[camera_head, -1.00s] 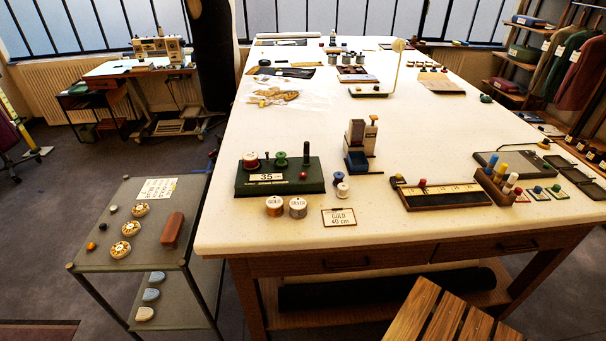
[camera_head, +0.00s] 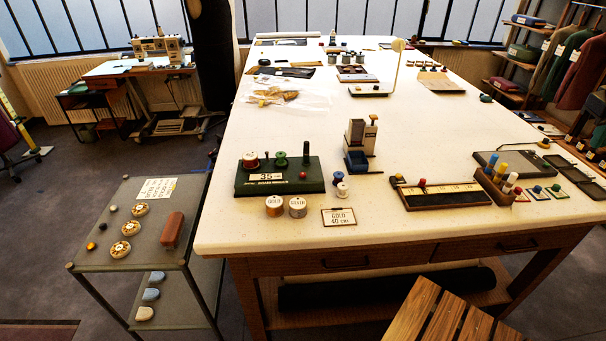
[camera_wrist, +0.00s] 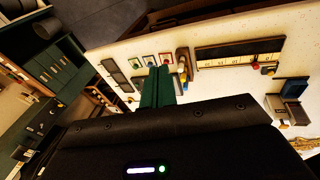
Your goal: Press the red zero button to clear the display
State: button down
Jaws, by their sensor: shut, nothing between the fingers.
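The green counter box (camera_head: 247,187) stands near the left front part of the table, its display (camera_head: 266,177) reading 35. A small red button (camera_head: 302,175) sits on its front right side. A red spool, a green spool and a dark post stand on its top. My gripper (camera_wrist: 158,72) shows only in the wrist view, with its green fingers shut and empty. The counter box and red button do not show in the wrist view, and my gripper is apart from them.
Gold and silver spools (camera_head: 274,206) and a "GOLD 40 cm" card (camera_head: 339,217) lie in front of the box. A white and blue dispenser (camera_head: 360,146) stands behind right. A long tray (camera_head: 446,194) lies farther right. A wooden stool (camera_head: 455,318) stands at the front.

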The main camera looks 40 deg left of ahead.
jog(key=a+f+n+t+h, duration=0.1)
jog(key=a+f+n, duration=0.15)
jog(key=a, duration=0.95)
jog(key=a+f+n, duration=0.1)
jog(key=a+n, duration=0.3)
jog(key=a, duration=0.8)
jog(key=a+f+n+t+h, duration=0.1)
jog(key=a+n, duration=0.2)
jog(key=a, duration=0.8)
jog(key=n+t+y, duration=0.2)
jog(key=n+t, duration=0.2)
jog(key=n, duration=0.4)
send_over(303, 174)
notch_tip(303, 174, down, 12)
jog(key=shift+s+a+m, duration=0.25)
jog(key=shift+s+a, duration=0.05)
jog(key=shift+s, duration=0.15)
jog(key=shift+f, duration=4.4)
jog(key=shift+f, duration=0.1)
jog(key=shift+f, duration=0.3)
